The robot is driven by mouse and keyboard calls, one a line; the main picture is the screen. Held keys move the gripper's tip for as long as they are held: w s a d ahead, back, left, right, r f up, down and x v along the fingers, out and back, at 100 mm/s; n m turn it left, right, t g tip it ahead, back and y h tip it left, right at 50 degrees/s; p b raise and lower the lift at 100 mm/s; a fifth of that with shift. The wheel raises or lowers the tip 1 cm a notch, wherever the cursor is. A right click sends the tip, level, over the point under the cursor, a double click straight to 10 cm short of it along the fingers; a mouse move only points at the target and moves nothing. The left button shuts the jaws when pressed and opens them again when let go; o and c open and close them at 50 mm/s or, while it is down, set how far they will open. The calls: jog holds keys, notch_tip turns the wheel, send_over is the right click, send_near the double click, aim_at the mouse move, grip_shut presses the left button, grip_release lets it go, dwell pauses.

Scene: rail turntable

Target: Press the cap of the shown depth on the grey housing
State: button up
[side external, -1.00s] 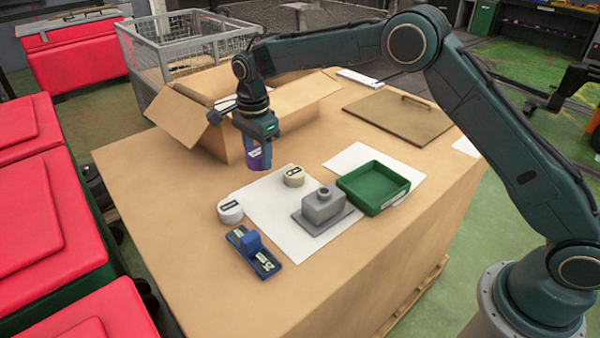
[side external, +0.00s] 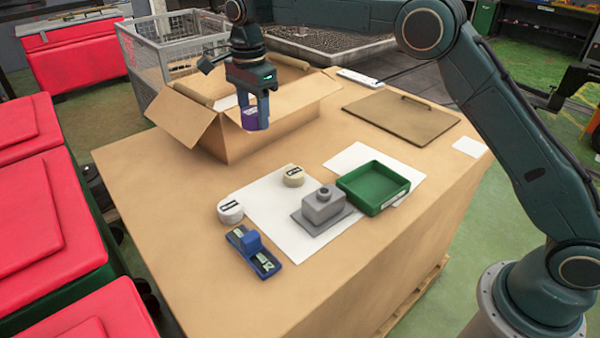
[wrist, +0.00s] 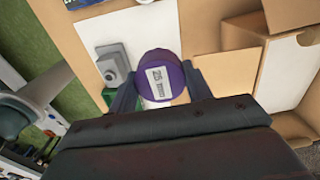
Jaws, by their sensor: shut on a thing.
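My gripper (side external: 256,112) is shut on a purple cap (side external: 249,118) and holds it in the air in front of the open cardboard box. In the wrist view the purple cap (wrist: 161,76) sits between the fingers, with a white label that seems to read 25. The grey housing (side external: 323,206) stands on a white sheet with a round neck on top; it also shows in the wrist view (wrist: 113,65). A white cap (side external: 230,212) and a cream cap (side external: 293,176) stand on the table, both labelled. A blue device (side external: 253,251) with two small greenish displays lies at the front left.
A green tray (side external: 373,187) stands right of the housing. The open cardboard box (side external: 240,135) is at the back, with a wire basket behind it. A brown board (side external: 400,116) lies at the back right. The table's left front is clear.

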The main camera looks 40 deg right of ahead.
dwell(0.4)
jog(key=shift+s+d+f, duration=0.5)
jog(key=shift+s+f, duration=0.05)
jog(key=shift+s, duration=0.2)
send_over(324, 191)
notch_tip(324, 191, down, 7)
jog(key=shift+r, duration=0.2)
jog(key=shift+f, duration=0.25)
jog(key=shift+f, duration=1.6)
jog(key=shift+f, duration=1.2)
dwell(2.6)
